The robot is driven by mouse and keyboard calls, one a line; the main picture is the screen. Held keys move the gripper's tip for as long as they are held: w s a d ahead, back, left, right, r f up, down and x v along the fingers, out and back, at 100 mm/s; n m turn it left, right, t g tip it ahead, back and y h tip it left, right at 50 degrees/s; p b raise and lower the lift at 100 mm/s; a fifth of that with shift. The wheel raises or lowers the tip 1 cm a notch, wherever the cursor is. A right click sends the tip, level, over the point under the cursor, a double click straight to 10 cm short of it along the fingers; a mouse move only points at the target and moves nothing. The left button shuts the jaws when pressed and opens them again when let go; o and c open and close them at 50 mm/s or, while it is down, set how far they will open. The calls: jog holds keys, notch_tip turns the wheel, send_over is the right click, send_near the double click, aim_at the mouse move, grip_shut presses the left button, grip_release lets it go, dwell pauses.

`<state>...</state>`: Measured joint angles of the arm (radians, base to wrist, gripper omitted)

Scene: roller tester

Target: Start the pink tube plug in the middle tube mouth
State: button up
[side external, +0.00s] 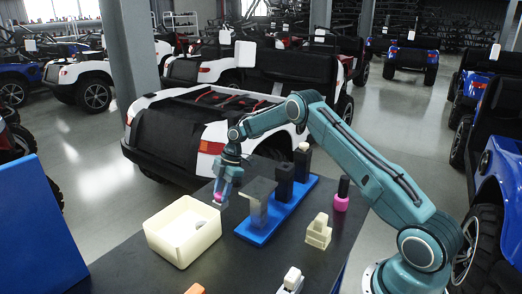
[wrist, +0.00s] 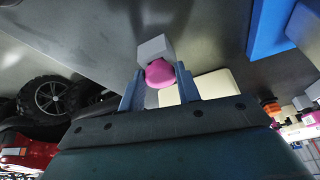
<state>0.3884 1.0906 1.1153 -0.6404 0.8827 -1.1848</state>
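The pink tube plug (wrist: 159,73) sits between the two fingers of my gripper (wrist: 160,82) in the wrist view, with a grey block-shaped part beyond it. Both fingers appear to press its sides. In the side external view my gripper (side external: 224,190) hangs left of the tube stand, with the pink plug (side external: 218,196) at its lower end, apart from the stand. The stand has a blue base (side external: 262,234), a grey front post (side external: 258,208), a black middle post (side external: 284,182) and a black far post (side external: 302,164) with a pale top. The middle tube mouth cannot be made out.
A cream open bin (side external: 166,239) stands below and left of my gripper. A black and pink item (side external: 341,197) and a cream block (side external: 318,232) stand right of the stand. A white item (side external: 291,280) and an orange item (side external: 195,289) lie at the front. Vehicles stand beyond the table.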

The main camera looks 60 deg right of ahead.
aim_at(221, 193)
jog(key=shift+c, duration=0.6)
notch_tip(221, 193, up, 10)
dwell(0.4)
jog(key=shift+o, duration=1.1)
grip_shut()
jog(key=shift+a, duration=0.1)
